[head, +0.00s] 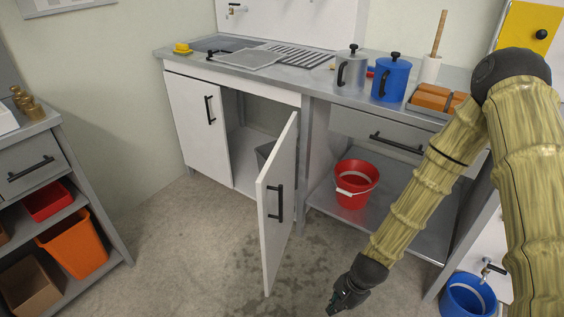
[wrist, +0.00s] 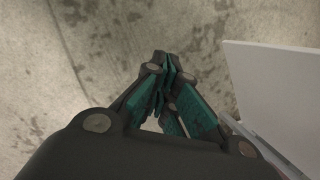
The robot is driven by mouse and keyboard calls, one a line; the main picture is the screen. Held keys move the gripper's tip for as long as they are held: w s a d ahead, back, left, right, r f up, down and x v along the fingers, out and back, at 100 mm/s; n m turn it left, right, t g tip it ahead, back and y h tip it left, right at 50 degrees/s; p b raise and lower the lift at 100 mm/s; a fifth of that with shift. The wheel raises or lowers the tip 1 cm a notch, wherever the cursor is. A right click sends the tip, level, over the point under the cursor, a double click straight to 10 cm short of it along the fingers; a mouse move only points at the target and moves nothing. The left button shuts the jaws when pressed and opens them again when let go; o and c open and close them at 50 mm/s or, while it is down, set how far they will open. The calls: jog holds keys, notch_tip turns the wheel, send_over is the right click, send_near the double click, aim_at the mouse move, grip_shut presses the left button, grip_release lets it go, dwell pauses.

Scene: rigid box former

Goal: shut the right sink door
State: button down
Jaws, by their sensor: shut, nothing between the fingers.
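The right sink door (head: 278,205) is white with a black bar handle (head: 275,203) and stands wide open, swung out into the room from the cabinet under the sink. A pale panel, which looks like this door, also shows at the right of the wrist view (wrist: 280,95). My gripper (head: 337,304) is low in front of the cabinets, to the right of the door's free edge and apart from it in the head view. In the wrist view its fingertips (wrist: 163,62) meet with nothing between them, above bare floor.
The left sink door (head: 197,115) is shut. A grey bin (head: 265,152) stands inside the open cabinet. A red bucket (head: 356,184) sits on the lower shelf to the right, and a blue bucket (head: 468,296) is at bottom right. The floor (head: 190,250) left of the door is clear.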

jog(key=w+a+r+m+t+y+p, duration=0.1)
jog(key=w+a+r+m+y+p, duration=0.15)
jog(key=w+r+p, duration=0.65)
jog(key=w+a+r+m+t+y, duration=0.1)
jog(key=w+r+m, duration=0.3)
jog(key=r, duration=1.1)
jog(key=w+a+r+m+y+p, duration=0.1)
jog(key=w+r+m+y+p, duration=0.15)
jog(key=w+r+p, duration=0.7)
jog(key=b, duration=0.4)
send_near(274, 184)
jog(key=s+a+f, duration=0.1)
jog(key=s+a, duration=0.2)
jog(key=s, duration=0.1)
jog(key=shift+w+a, duration=0.4)
jog(key=shift+a, duration=0.35)
jog(key=shift+a+f, duration=0.1)
